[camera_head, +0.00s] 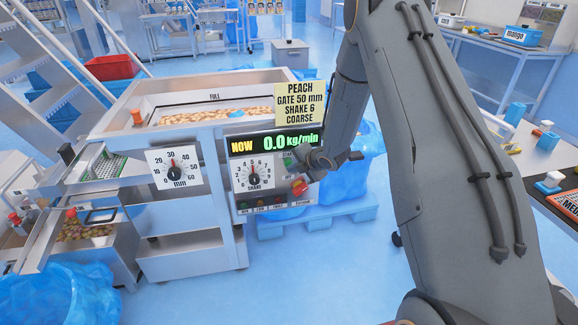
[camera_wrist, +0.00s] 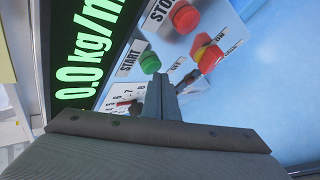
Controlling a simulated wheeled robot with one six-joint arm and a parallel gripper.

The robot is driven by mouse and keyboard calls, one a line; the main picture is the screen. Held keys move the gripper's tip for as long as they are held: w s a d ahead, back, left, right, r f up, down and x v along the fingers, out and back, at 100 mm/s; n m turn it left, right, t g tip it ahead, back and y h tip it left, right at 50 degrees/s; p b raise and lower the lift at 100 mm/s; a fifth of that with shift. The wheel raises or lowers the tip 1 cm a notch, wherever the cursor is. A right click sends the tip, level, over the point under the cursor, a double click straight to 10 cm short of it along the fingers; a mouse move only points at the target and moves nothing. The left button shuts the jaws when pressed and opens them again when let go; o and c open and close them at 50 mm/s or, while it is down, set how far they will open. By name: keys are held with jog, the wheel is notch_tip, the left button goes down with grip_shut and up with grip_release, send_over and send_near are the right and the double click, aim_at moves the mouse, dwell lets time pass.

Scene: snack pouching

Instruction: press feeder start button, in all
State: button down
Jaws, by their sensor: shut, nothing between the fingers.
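The green START button (camera_wrist: 150,63) is on the feeder's front panel, just beyond and a little left of my fingertips in the wrist view. My gripper (camera_wrist: 160,82) is shut and empty, pointing at the panel; I cannot tell whether the tips touch it. In the head view my gripper (camera_head: 306,160) is at the right side of the panel and covers part of it. The red STOP button (camera_wrist: 185,17) is above START in the wrist view. The feeder display (camera_head: 275,142) reads NOW 0.0 kg/min.
A red rotary switch on yellow (camera_wrist: 207,56) is right of START in the wrist view. The SHAKE dial (camera_head: 253,174) and gate dial (camera_head: 173,167) are further left. A yellow PEACH note (camera_head: 299,103) stands above the display. Blue-wrapped goods on a pallet (camera_head: 330,213) are behind.

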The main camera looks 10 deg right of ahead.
jog(key=shift+w, duration=0.5)
dwell(0.6)
jog(key=shift+s, duration=0.95)
jog(key=shift+s+p, duration=0.3)
jog(key=shift+s, duration=2.2)
jog(key=shift+r, duration=0.1)
